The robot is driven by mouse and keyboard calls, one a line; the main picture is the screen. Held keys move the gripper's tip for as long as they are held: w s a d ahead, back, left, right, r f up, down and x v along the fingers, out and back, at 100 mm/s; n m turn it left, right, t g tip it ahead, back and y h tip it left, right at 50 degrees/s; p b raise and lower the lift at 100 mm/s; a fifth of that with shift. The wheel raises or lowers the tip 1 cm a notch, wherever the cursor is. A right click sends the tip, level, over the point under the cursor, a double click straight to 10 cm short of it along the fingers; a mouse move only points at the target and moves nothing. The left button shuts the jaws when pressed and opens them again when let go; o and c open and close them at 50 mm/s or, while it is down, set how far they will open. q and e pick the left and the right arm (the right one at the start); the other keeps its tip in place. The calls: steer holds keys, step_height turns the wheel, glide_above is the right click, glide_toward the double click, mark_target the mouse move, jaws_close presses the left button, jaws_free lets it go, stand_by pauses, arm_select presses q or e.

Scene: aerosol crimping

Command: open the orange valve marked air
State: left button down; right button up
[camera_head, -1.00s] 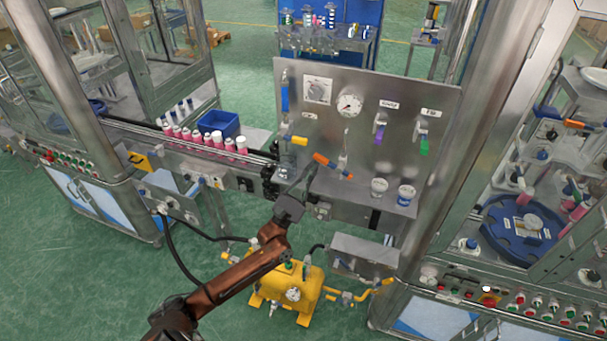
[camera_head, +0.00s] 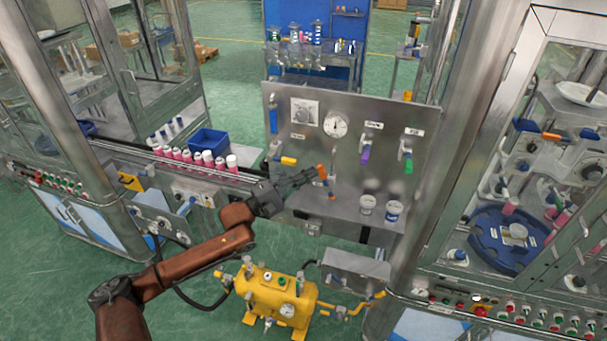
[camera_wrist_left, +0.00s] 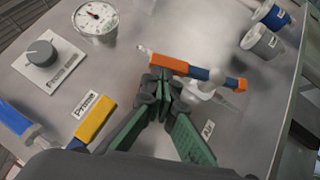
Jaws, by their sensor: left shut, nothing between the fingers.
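The orange valve handle (camera_head: 332,187), with a blue middle band, sits on the steel panel and slants down to the right. In the left wrist view the handle (camera_wrist_left: 195,70) runs across above my fingertips, close to the "Air" label (camera_wrist_left: 208,128). My left gripper (camera_head: 314,174) is shut and empty, with its tips at the handle's upper-left part. In the wrist view its fingertips (camera_wrist_left: 163,85) are together just beside the handle; I cannot tell whether they touch it. My right gripper is not in view.
The panel also holds a yellow valve (camera_head: 288,161), a purple valve (camera_head: 365,155), a green valve (camera_head: 408,165) and a pressure gauge (camera_head: 337,124). A yellow tank (camera_head: 275,297) is underneath. Pink cans (camera_head: 195,158) line the conveyor at left.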

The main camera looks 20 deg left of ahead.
arm_select(q)
steer(key=shift+d+r+p, duration=0.65)
steer(key=shift+d+p, duration=0.3)
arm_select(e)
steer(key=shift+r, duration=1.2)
arm_select(q)
steer(key=shift+d, duration=0.15)
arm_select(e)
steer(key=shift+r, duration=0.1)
